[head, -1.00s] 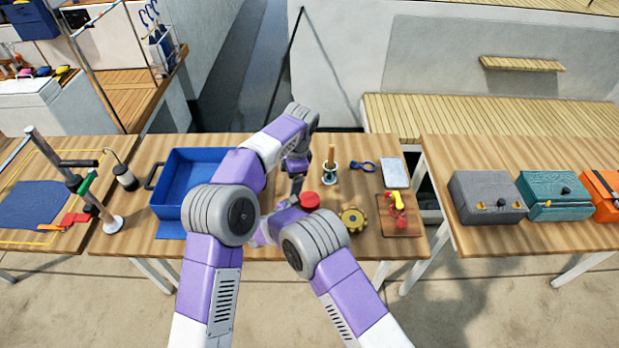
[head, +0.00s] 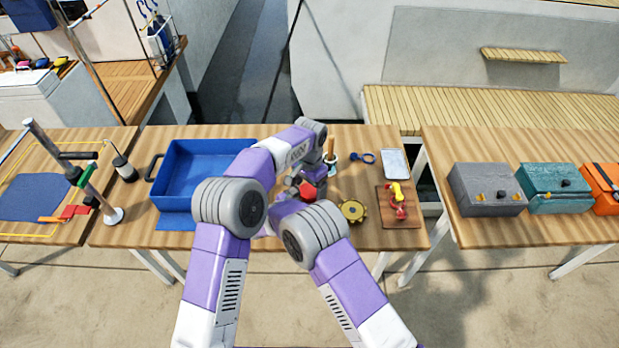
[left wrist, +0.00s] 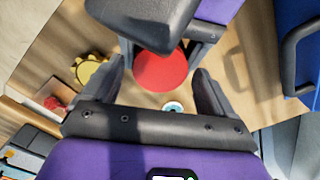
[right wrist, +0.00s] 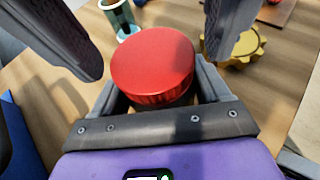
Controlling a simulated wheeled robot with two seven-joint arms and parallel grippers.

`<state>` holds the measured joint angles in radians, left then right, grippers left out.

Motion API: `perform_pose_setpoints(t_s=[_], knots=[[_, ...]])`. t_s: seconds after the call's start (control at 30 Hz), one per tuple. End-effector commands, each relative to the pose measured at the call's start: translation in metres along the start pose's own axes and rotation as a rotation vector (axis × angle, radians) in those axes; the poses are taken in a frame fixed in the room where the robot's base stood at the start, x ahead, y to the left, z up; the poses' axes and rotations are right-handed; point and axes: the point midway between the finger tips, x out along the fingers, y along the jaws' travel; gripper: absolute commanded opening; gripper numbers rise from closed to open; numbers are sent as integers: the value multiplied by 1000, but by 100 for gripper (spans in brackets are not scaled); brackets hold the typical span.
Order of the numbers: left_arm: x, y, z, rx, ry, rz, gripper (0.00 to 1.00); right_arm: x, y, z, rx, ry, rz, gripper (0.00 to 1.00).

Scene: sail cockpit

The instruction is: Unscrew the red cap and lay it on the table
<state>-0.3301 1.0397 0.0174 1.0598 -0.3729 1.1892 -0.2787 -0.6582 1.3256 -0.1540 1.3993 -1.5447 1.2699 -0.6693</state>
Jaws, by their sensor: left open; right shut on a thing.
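The red cap (head: 308,190) is a round, ribbed disc near the middle of the table (head: 340,232). It fills the middle of the right wrist view (right wrist: 152,62) and shows in the left wrist view (left wrist: 160,75). My right gripper (right wrist: 160,98) is shut on the container just below the cap, whose body is mostly hidden. My left gripper (left wrist: 157,82) is open, with its fingers apart on either side of the cap. In the right wrist view its dark fingers stand to the left and right of the cap. My arms partly cover this spot in the head view.
A blue bin (head: 190,165) is left of my arms. A yellow gear-like knob (head: 353,211) lies right of the cap. Farther off are a cup with a wooden handle (head: 331,155), a blue shackle (head: 363,157), a pale tray (head: 395,163) and a board with a red-yellow fitting (head: 397,205).

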Motion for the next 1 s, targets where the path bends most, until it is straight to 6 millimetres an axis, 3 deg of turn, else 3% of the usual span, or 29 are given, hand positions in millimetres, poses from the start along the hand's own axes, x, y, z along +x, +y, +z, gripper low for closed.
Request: perform_pose_setpoints(t_s=[0.37, 0.73, 0.87, 1.0], knots=[[7, 0, 0, 0, 0, 0, 86, 0, 0, 0, 1, 0, 1, 0], [6, 0, 0, 1, 0, 0, 30, 0, 0, 0, 1, 0, 1, 0], [6, 0, 0, -21, 0, 0, 28, 0, 0, 0, 1, 0, 1, 0], [6, 0, 0, -194, 0, -2, 28, 0, 0, 0, 1, 0, 1, 0]])
